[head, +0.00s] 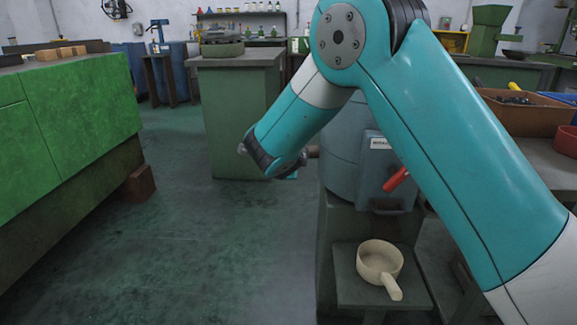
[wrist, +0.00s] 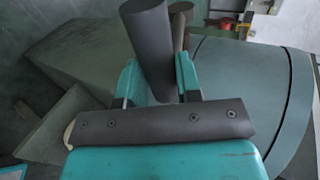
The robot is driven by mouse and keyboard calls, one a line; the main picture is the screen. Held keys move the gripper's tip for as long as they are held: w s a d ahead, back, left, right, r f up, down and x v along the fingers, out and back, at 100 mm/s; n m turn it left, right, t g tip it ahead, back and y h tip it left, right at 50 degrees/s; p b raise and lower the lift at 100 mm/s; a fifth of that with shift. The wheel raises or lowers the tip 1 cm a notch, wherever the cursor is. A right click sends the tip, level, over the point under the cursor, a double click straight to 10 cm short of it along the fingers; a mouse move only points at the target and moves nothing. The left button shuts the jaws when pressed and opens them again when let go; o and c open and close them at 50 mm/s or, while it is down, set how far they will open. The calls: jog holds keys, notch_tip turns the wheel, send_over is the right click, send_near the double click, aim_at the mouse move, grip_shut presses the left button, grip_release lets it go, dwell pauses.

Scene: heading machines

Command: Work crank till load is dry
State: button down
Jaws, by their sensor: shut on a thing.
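The machine is a blue-grey drum (head: 340,150) on a stand, with a labelled box and a red lever (head: 396,180) on its front. The drum also shows at the right of the wrist view (wrist: 235,85). My gripper (wrist: 158,85) is shut on the dark grey crank handle (wrist: 150,40), which stands between its two teal fingers. In the head view my gripper is at the drum's left side, mostly hidden by my wrist, beside a short shaft (head: 312,152). The load inside the drum is hidden.
A beige handled pan (head: 379,262) sits on a low shelf (head: 350,290) below the drum. A green cabinet (head: 80,120) stands at the left and a pedestal (head: 235,110) behind. A brown bin (head: 520,112) is at the right. The floor at left centre is clear.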

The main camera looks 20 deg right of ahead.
jog(key=shift+s+a+f, duration=0.1)
jog(key=shift+f, duration=0.2)
jog(key=c, duration=0.8)
grip_release()
jog(key=shift+r, duration=0.15)
jog(key=p+v, duration=0.1)
jog(key=v, duration=1.6)
jog(key=shift+s, duration=0.15)
